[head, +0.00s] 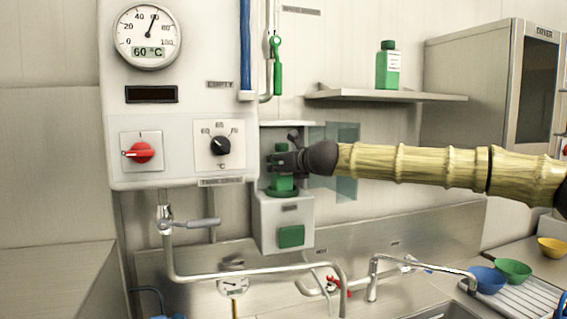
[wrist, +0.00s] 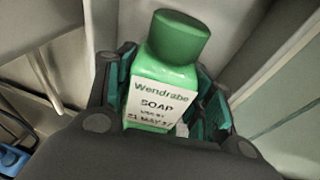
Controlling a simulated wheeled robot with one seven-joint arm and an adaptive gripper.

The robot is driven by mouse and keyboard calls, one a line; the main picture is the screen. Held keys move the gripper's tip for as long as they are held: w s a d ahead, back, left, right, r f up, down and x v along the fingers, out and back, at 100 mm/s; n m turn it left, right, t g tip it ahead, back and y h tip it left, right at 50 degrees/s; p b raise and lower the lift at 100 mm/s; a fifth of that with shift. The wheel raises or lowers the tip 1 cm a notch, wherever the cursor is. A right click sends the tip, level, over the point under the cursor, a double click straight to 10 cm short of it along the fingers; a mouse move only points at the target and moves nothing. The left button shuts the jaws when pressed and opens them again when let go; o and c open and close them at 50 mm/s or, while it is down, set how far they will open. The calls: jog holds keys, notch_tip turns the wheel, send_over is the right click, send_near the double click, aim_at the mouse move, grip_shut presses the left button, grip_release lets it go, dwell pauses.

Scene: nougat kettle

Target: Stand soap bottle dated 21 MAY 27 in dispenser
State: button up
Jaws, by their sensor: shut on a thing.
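The soap bottle (wrist: 165,85) is green with a darker green cap and a white label. In the wrist view its label reads Wendrabe SOAP, use by 21 MAY, and the year looks like 27. My gripper (wrist: 165,105) is shut around the bottle, a jaw on each side. In the head view my gripper (head: 287,160) reaches in from the right and partly hides the green bottle (head: 281,147). The bottle is upright in the recess of the dispenser (head: 268,222), above its green seat. I cannot tell whether its bottom rests there.
A clear panel (head: 347,160) stands open at the dispenser's right side. Another green bottle (head: 388,66) stands on the wall shelf (head: 430,97). A control box (head: 180,95) is close on the left. Pipes and a tap (head: 372,285) are below, with bowls (head: 513,270) at the lower right.

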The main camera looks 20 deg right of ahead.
jog(key=shift+f+b, duration=0.45)
jog(key=shift+f, duration=0.1)
dwell(0.4)
jog(key=o, duration=1.4)
jog(key=shift+w+d, duration=0.1)
jog(key=shift+o, duration=0.2)
jog(key=shift+r, duration=0.15)
jog(key=o, duration=0.4)
jog(key=shift+s, duration=0.25)
jog(key=shift+f+b+v, duration=0.3)
jog(key=shift+b+v, duration=0.05)
jog(key=shift+v, duration=1.2)
jog(key=shift+f+b+v, duration=0.25)
jog(key=shift+b+v, duration=0.1)
jog(key=shift+v, duration=1.2)
jog(key=shift+f+b+v, duration=0.3)
jog(key=shift+b+v, duration=0.05)
jog(key=shift+v, duration=1.2)
jog(key=shift+s, duration=0.2)
